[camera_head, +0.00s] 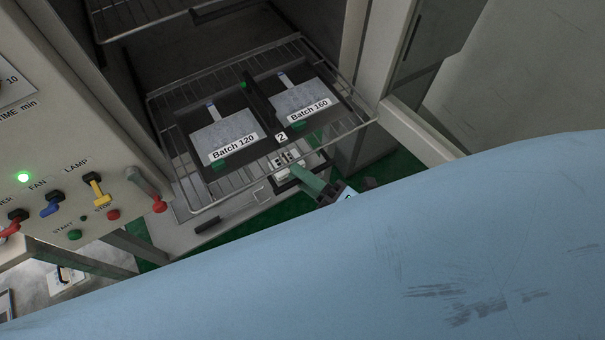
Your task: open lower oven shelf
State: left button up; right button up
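The lower oven shelf is a wire rack (184,170) with a small tag "2" (281,137) at its front. Two dark trays with labelled films, "Batch 120" (224,136) and "Batch 160" (305,98), sit on it. My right gripper (300,172) is just below and in front of the rack's front bar, near the tag. Its green and dark parts show, but its fingertips are small and partly hidden. I cannot tell whether it touches the bar. My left gripper is not in view.
An upper wire rack (150,22) is above. A control panel with coloured switches (95,187) and a lit green lamp (23,177) stands at left. The oven's side frame (418,132) is at right. A large blue surface hides the lower right.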

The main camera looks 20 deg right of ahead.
jog(key=shift+s, duration=0.1)
jog(key=b+v, duration=0.1)
jog(key=v, duration=1.2)
jog(key=shift+d, duration=0.15)
jog(key=shift+f, duration=0.1)
jog(key=d+f+m+g+h, duration=0.2)
jog(key=f+m, duration=0.2)
jog(key=f, duration=0.4)
jog(key=s+d+f+m+g+h, duration=0.1)
jog(key=d+f+m+g+h, duration=0.2)
jog(key=f, duration=0.5)
jog(key=d+f+m+g+h, duration=0.1)
jog(key=f+m+h, duration=0.1)
jog(key=f+m, duration=0.45)
jog(key=s+f+m+g+h, duration=0.3)
jog(key=s+f+m+g, duration=0.6)
jog(key=s+f, duration=0.7)
jog(key=shift+f+g+h, duration=0.3)
jog(key=shift+f+g, duration=0.2)
jog(key=shift+f, duration=0.1)
